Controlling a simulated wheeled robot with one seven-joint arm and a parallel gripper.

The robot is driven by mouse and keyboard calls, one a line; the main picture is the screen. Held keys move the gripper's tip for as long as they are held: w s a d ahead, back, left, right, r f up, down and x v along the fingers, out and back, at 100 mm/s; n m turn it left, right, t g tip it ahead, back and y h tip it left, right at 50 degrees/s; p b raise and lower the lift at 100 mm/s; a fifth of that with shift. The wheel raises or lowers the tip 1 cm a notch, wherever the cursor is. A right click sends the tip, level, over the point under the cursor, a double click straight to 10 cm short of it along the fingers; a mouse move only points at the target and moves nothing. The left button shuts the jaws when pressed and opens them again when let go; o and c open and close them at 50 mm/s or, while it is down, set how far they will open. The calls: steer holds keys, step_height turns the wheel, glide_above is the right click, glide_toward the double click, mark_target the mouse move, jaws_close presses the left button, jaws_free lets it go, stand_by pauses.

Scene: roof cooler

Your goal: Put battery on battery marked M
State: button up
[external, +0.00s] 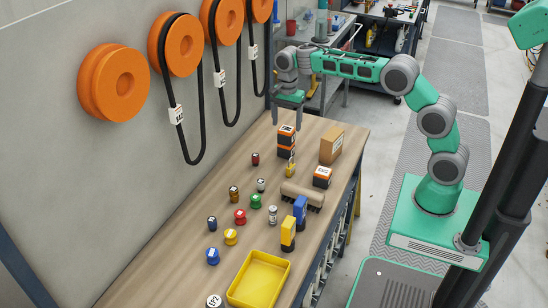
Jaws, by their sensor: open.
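Two orange-and-black batteries stand one on the other at the far end of the wooden workbench (180,238): an upper battery (287,135) and a lower battery (286,150). A third battery (322,178), orange and black with a white top, stands apart to the right and nearer. The marks are too small to read, so I cannot tell which is M. My gripper (287,122) is open and points down just above or around the top of the stack. I cannot tell whether its fingers touch the upper battery.
A cardboard box (333,145) stands right of the stack. A small yellow item (290,170) is close in front of it. Orange reels (112,82) hang on the wall.

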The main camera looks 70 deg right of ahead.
mark_target(287, 129)
step_height(287, 129, up, 6)
steer(key=shift+r, duration=0.15)
steer(key=s+a+r+n+t, duration=0.1)
steer(key=s+a+r+n, duration=0.1)
steer(key=s+n, duration=0.3)
steer(key=s+a+r+n+t, duration=0.1)
steer(key=s+a+n, duration=0.15)
steer(key=s, duration=0.45)
steer(key=s+a+f+n, duration=0.1)
steer(key=s+f+n, duration=0.3)
steer(key=s, duration=0.4)
steer(key=s+a+f+n+t, duration=0.1)
steer(key=s+f+n, duration=0.3)
steer(key=s+n, duration=0.3)
steer(key=shift+s+a+f+t, duration=0.3)
steer(key=shift+s, duration=0.3)
